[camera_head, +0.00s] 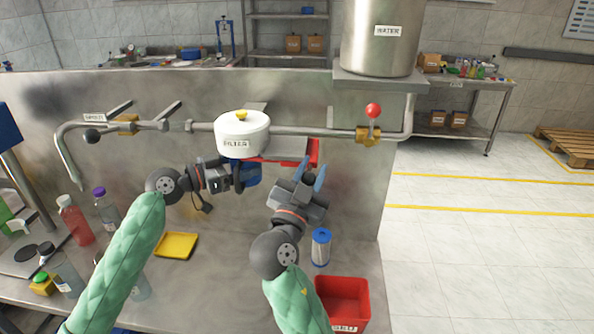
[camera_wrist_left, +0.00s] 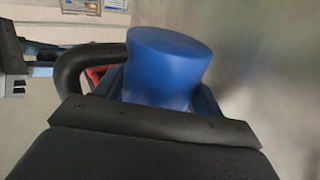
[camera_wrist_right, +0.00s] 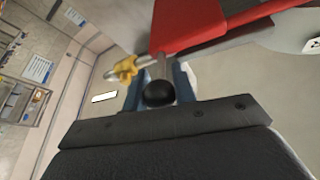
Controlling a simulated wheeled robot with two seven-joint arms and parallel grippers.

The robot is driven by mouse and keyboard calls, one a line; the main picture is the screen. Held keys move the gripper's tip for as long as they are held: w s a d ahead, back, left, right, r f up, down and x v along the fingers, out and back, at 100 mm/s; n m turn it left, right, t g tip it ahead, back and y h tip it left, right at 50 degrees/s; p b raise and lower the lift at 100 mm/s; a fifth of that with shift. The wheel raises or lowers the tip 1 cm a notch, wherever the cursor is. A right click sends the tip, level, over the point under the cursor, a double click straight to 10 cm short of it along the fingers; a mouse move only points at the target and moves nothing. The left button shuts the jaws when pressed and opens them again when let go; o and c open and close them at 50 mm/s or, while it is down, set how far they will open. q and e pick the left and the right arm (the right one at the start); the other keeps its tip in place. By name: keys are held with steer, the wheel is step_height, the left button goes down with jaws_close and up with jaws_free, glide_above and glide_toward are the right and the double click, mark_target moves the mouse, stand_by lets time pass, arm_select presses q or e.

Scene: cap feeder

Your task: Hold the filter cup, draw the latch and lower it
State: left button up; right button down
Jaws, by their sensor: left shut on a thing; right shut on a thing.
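The blue filter cup (camera_head: 252,173) sits below the white filter head (camera_head: 242,133), which is labelled FILTER. My left gripper (camera_head: 240,176) is shut on the cup. In the left wrist view the blue cup (camera_wrist_left: 168,65) stands between the fingers, with a curved black handle (camera_wrist_left: 80,70) beside it. My right gripper (camera_head: 310,173) is right of the cup, just below a red part (camera_head: 314,152). In the right wrist view its fingers are shut on a latch with a black ball knob (camera_wrist_right: 158,93), close to the red part (camera_wrist_right: 187,25). The latch is mostly hidden in the head view.
A pipe runs along the steel panel to a red-knobbed valve (camera_head: 372,112) and up to a water tank (camera_head: 380,40). Below lie a filter cartridge (camera_head: 320,248), a red bin (camera_head: 343,300) and a yellow tray (camera_head: 177,245). Bottles (camera_head: 74,222) crowd the left.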

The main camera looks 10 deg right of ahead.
steer(key=d, duration=0.2)
steer(key=s+d, duration=0.1)
steer(key=d, duration=0.1)
steer(key=shift+s+d, duration=0.1)
steer(key=shift+s, duration=0.05)
steer(key=c, duration=1.5)
jaws_free()
steer(key=shift+d, duration=0.1)
steer(key=o, duration=0.4)
steer(key=shift+s+d, duration=0.1)
steer(key=shift+d, duration=0.05)
steer(key=v, duration=1.2)
